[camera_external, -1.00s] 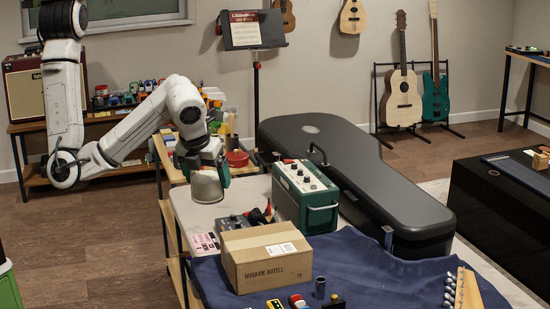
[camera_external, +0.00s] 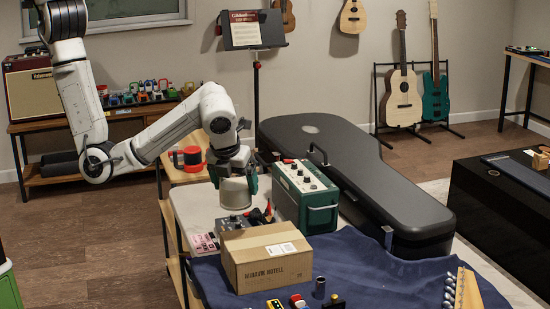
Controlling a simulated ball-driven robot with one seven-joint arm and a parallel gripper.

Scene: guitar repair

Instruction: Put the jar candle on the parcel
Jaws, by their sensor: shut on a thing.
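The jar candle (camera_external: 235,194) is a squat, pale grey-beige jar. My gripper (camera_external: 236,181) is shut on it, with green fingers at its sides, and holds it roughly upright. The parcel (camera_external: 262,268) is a brown cardboard box with a white label on top. It sits on the blue cloth at the table's left front. Its top is bare apart from the label.
A green amplifier (camera_external: 305,196) stands right behind the parcel. Pedals (camera_external: 246,221) and a pink card (camera_external: 205,243) lie behind and left of it. A large black guitar case (camera_external: 365,185) is at the right. Small coloured pedals (camera_external: 299,301) and a dark cylinder (camera_external: 320,288) stand in front on the blue cloth (camera_external: 375,270).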

